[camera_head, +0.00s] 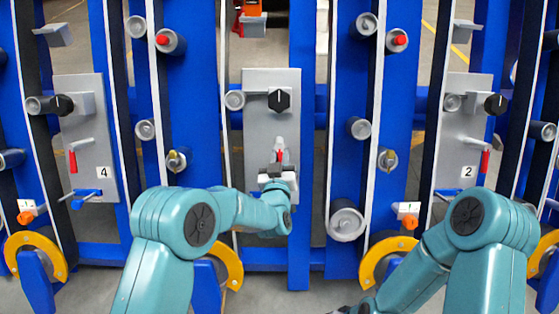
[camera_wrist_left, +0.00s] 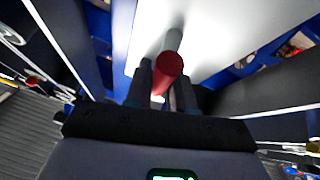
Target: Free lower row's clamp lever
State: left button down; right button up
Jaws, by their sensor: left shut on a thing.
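The middle grey panel (camera_head: 257,132) carries a clamp lever (camera_head: 280,154) with a grey arm and a red grip. My left gripper (camera_head: 279,165) is shut on the red grip, in front of the panel's lower half. In the left wrist view the round red end of the lever (camera_wrist_left: 168,66) sits between the two fingers of my left gripper (camera_wrist_left: 164,88), with its grey rod running back toward the panel. The gripper hides the lever's lower part and the panel behind it. My right arm bends down to the bottom edge, where its gripper is barely in view.
A black knob (camera_head: 279,100) sits above the lever. Side panels marked 4 (camera_head: 83,128) and 2 (camera_head: 464,137) have similar red-tipped levers hanging down. Blue posts, rollers and yellow arcs (camera_head: 38,245) flank the middle panel. A large grey roller (camera_head: 346,221) protrudes at its lower right.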

pick_arm(q)
jog(key=n+y+b, duration=0.1)
jog(key=n, duration=0.2)
jog(key=d+n+y+b, duration=0.1)
jog(key=n+y, duration=0.1)
jog(key=n, duration=0.1)
jog(key=shift+w+r+y+b, duration=0.1)
jog(key=shift+r+y+b, duration=0.05)
jog(key=shift+y+b, duration=0.2)
jog(key=c, duration=1.1)
grip_release()
jog(key=shift+o, duration=0.2)
jog(key=s+d+p, duration=0.1)
jog(key=s+p, duration=0.2)
jog(key=s, duration=0.9)
jog(key=shift+d, duration=0.2)
